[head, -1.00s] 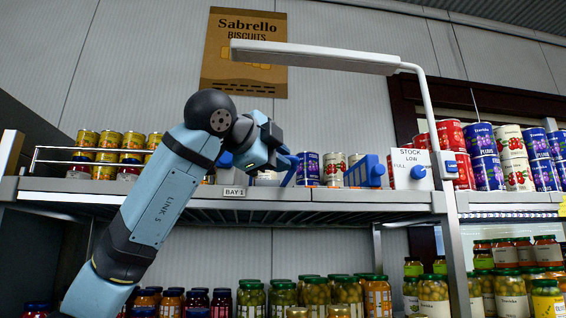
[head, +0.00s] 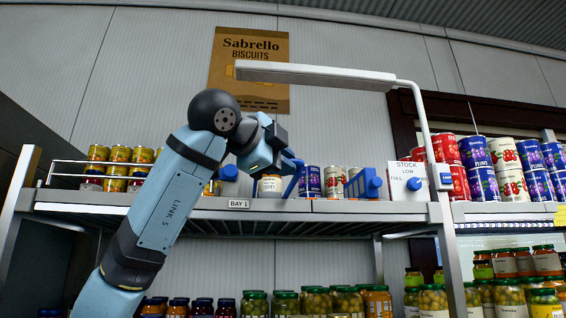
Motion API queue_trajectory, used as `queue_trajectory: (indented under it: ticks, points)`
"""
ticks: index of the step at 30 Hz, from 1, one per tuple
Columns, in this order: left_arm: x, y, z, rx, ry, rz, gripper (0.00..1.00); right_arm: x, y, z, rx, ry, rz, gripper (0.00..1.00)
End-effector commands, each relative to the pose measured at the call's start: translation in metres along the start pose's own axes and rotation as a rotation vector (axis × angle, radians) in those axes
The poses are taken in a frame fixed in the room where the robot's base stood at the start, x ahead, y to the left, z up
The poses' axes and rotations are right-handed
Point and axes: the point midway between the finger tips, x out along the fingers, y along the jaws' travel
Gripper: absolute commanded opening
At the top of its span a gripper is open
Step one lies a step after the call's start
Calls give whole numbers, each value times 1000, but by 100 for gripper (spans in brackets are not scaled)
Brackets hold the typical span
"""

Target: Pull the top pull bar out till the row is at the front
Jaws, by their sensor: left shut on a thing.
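My left gripper (head: 293,174) is at the front of the upper shelf (head: 330,207), to the right of the BAY 1 label. Its blue fingers are shut on what appears to be the top pull bar, mostly hidden behind them. A can with a pale label (head: 270,187) shows just left of the fingers, near the shelf front. My right gripper is not in view.
Plum cans (head: 309,181) stand close right of the gripper. A STOCK sign (head: 406,180) with a blue knob is at the shelf's right end. A lamp arm (head: 318,74) hangs overhead. A wire rail (head: 95,167) guards yellow cans at left. Jars fill the lower shelf.

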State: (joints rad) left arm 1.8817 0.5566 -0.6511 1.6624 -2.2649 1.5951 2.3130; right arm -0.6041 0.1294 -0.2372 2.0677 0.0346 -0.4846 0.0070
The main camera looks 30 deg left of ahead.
Motion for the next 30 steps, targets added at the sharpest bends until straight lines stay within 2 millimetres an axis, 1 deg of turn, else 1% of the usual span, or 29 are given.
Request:
queue_trajectory:
  ticks: [4, 5, 6, 7, 8, 16, 20, 23, 30]
  points:
    - [1, 1, -1, 2, 1, 3, 0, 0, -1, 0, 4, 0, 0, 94]
    - [1, 1, -1, 2, 1, 3, 19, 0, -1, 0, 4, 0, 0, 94]
    - [1, 1, -1, 2, 1, 3, 28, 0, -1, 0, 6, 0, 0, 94]
    - [1, 1, 0, 2, 1, 2, 35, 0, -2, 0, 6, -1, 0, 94]
    - [0, 1, 0, 1, 1, 2, 40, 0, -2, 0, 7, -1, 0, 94]
    - [-1, 0, 0, 0, 0, 0, 40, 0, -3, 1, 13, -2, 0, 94]
    - [-10, 0, 0, 0, 0, -1, 40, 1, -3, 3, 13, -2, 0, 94]
    - [-27, 0, 0, 1, 2, -3, 40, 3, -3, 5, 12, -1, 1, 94]
    - [-82, 1, 0, 2, 1, -3, 40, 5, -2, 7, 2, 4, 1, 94]
